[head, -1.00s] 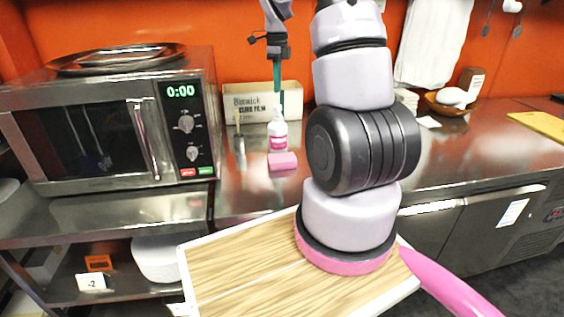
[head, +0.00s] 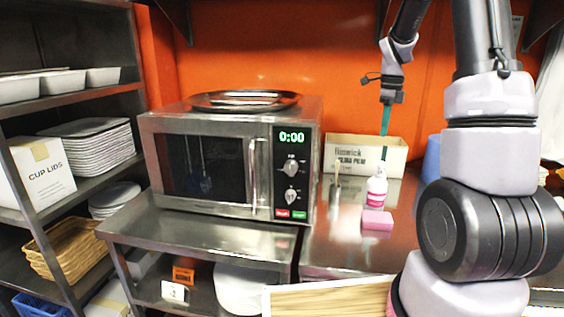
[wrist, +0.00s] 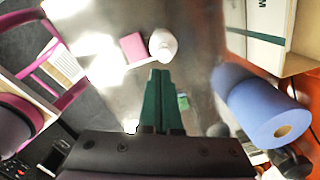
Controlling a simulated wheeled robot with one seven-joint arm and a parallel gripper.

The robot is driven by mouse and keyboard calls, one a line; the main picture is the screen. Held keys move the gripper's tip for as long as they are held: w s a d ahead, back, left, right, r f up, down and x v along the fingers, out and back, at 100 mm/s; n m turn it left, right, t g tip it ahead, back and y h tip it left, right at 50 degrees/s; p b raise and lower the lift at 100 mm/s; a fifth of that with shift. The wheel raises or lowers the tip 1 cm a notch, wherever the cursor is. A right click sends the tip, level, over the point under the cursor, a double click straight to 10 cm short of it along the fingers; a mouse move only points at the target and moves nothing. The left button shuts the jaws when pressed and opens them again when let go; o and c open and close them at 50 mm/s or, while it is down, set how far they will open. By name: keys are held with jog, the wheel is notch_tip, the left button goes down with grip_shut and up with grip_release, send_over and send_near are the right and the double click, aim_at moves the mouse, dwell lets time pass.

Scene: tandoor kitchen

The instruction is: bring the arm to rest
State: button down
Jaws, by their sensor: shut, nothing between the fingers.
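My gripper (head: 385,119) hangs from my raised arm in front of the orange wall, fingers pointing down. Its green fingers are together with nothing between them; they also show in the wrist view (wrist: 157,100). In the head view the fingertips appear just above a white and pink bottle (head: 376,187) on the steel counter (head: 335,250). In the wrist view the bottle's white top (wrist: 162,45) is beyond the fingertips, and I cannot tell the exact gap. A pink sponge-like block (head: 377,220) lies beside the bottle.
A microwave (head: 225,160) with a metal tray (head: 243,100) on top stands left. A cardboard box (head: 366,155) stands behind the bottle. A blue roll (wrist: 262,108) is close to the gripper's right in the wrist view. Shelves with plates (head: 92,145) fill the far left.

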jog(key=s+a+r+n+t+y, duration=0.1)
jog(key=s+a+r+n+t, duration=0.1)
jog(key=s+a+r+n, duration=0.6)
jog(key=s+a+r+n+t, duration=0.3)
jog(key=s+r+n, duration=0.3)
jog(key=s, duration=0.3)
jog(key=s+a+n+t, duration=0.1)
jog(key=s+a+n, duration=0.2)
jog(key=s+n, duration=0.5)
jog(key=shift+s+a+r+t+y, duration=0.3)
jog(key=shift+s+r+t+y, duration=0.1)
jog(key=shift+s, duration=0.15)
